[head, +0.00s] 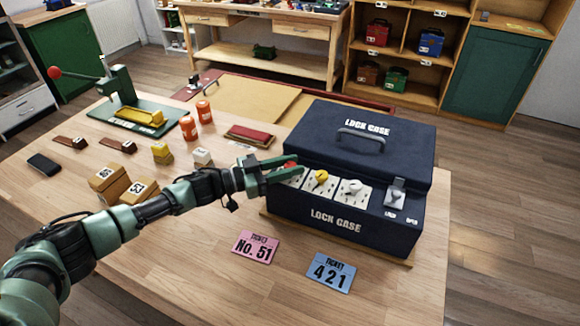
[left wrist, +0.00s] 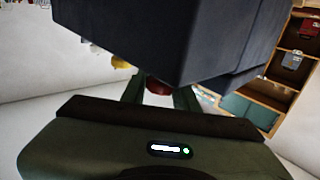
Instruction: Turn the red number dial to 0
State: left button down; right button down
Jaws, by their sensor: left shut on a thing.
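A dark blue lock case (head: 345,226) stands on the wooden table, with a row of dials on its front. The red number dial (head: 290,167) is at the left end of the row. My left gripper (head: 285,169) is shut on the red dial, its green fingers on either side of it. The left wrist view also shows the red dial (left wrist: 158,86) between the fingers. The fingers hide most of the dial's plate, so its number cannot be read. A yellow dial (head: 321,176) and a white dial (head: 353,186) sit to its right. My right gripper is not in view.
A lever switch (head: 396,197) is at the case's right end. A pink ticket (head: 255,247) and a blue ticket (head: 331,272) lie in front. Numbered boxes (head: 110,180), orange bottles (head: 188,128) and a green press (head: 135,115) stand to the left.

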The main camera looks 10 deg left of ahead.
pick_arm(q)
jog(key=c, duration=1.1)
grip_release()
jog(key=b+v, duration=0.1)
jog(key=v, duration=0.6)
jog(key=shift+s+a+b, duration=0.2)
jog(key=shift+a+b, duration=0.15)
